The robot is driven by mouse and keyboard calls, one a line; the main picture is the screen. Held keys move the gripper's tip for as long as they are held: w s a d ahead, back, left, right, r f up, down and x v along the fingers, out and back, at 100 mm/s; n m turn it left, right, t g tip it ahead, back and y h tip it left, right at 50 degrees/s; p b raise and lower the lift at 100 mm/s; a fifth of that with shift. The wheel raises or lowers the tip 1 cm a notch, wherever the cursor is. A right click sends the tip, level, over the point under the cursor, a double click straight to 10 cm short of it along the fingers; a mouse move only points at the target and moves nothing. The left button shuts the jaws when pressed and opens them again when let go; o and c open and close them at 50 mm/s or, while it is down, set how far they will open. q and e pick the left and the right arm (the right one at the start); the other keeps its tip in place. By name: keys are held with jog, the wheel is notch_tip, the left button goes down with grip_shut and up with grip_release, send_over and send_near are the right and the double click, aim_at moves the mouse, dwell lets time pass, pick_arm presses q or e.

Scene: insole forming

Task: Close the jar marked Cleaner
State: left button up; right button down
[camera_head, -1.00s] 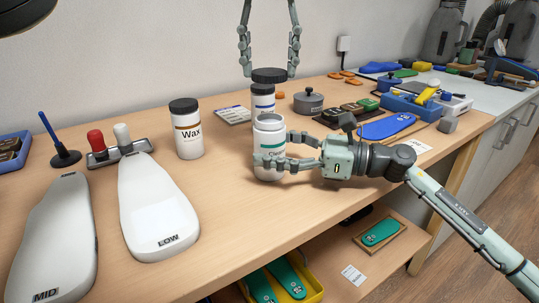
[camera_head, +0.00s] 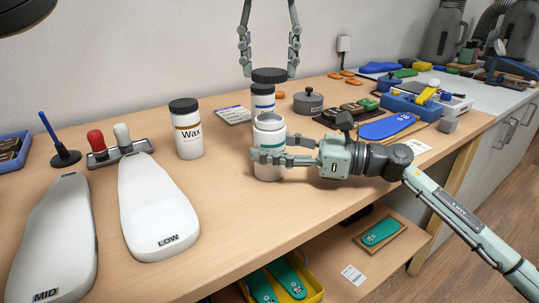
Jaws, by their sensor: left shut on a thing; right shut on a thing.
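An open white jar (camera_head: 269,126) with a green-banded label stands upright on the bench; its mouth is uncovered and its label text is mostly hidden by fingers. My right gripper (camera_head: 270,153) is shut around this jar from the right. My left gripper (camera_head: 268,62) comes down from the top and is shut on a wide black lid (camera_head: 270,75). The lid is held level, above the open jar in the picture and apart from it.
A blue-labelled jar (camera_head: 262,102) stands just behind the open jar. The Wax jar (camera_head: 187,133) with a black lid stands to the left. A grey lidded pot (camera_head: 308,102) is at the right. White forms marked LOW (camera_head: 155,205) and MID (camera_head: 60,235) lie front left.

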aim_at(270, 147)
pick_arm(q)
jog(key=shift+f, duration=2.45)
jog(key=shift+f, duration=0.15)
jog(key=shift+f, duration=0.75)
jog(key=shift+f, duration=0.6)
